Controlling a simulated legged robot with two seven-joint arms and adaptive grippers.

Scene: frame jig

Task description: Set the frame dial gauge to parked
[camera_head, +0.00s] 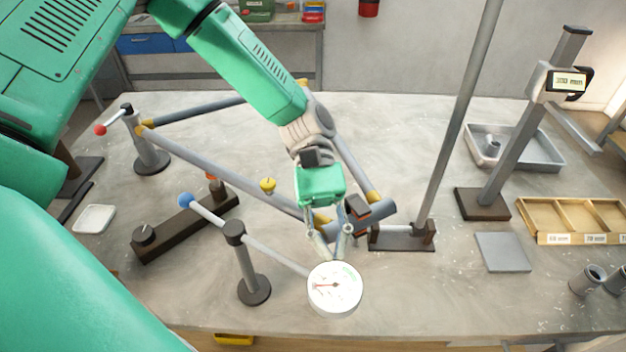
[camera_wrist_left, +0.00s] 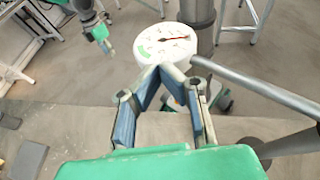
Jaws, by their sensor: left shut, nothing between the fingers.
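The round white dial gauge (camera_head: 335,298) sits at the end of a thin grey arm (camera_head: 277,254). This arm pivots on a dark post (camera_head: 246,270) and has a blue ball (camera_head: 186,200) at its other end. The gauge lies near the table's front edge, and its red needle shows. My left gripper (camera_head: 336,256) is shut and empty, its fingertips just at the gauge's far rim. In the left wrist view the fingertips (camera_wrist_left: 160,70) meet right by the gauge (camera_wrist_left: 166,42); contact cannot be told. My right gripper (camera_wrist_left: 104,42) appears small at upper left, its fingers unclear.
A tube frame (camera_head: 220,180) lies behind the gauge, with a yellow knob (camera_head: 267,184) near it. A dark bar (camera_head: 185,228) with knobs is left of the post. A tall grey pole (camera_head: 458,115) stands to the right.

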